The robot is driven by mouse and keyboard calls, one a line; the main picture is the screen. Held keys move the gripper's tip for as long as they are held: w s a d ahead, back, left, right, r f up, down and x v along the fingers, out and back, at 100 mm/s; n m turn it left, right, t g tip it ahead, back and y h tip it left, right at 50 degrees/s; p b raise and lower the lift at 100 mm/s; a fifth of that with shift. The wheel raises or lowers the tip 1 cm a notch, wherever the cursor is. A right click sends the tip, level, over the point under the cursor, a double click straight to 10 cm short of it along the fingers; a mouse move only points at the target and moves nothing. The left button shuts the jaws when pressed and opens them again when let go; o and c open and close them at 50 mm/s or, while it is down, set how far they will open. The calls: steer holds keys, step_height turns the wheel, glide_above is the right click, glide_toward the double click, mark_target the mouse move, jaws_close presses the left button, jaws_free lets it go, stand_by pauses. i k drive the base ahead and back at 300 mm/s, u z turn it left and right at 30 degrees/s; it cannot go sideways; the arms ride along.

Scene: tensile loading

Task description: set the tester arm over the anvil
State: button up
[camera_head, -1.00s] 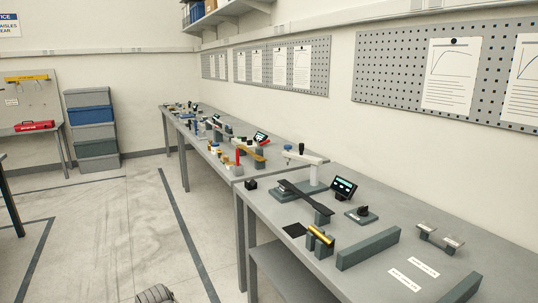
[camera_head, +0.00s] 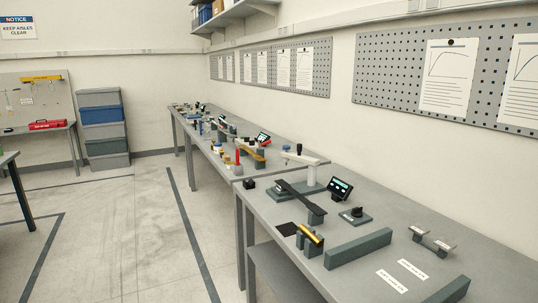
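A white arm (camera_head: 304,158) with a dark knob is on a white post (camera_head: 311,176) on the near bench, towards its far end. It lies roughly level, with its free end to the left. A long black bar (camera_head: 302,197) lies in front of it, over a grey base and a small block (camera_head: 316,218). I cannot tell which of these is the tester arm, and no anvil is clearly recognisable at this size. My gripper is not in view.
The near bench (camera_head: 350,240) also holds a tilted screen (camera_head: 340,189), a black knob on a plate (camera_head: 356,215), a brass cylinder (camera_head: 311,235) and a long grey block (camera_head: 357,249). More benches stand beyond. The floor (camera_head: 110,240) to the left is clear.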

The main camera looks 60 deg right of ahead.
mark_target(288, 155)
steer(key=u, duration=0.35)
steer(key=i, duration=2.4)
steer(key=z, duration=2.4)
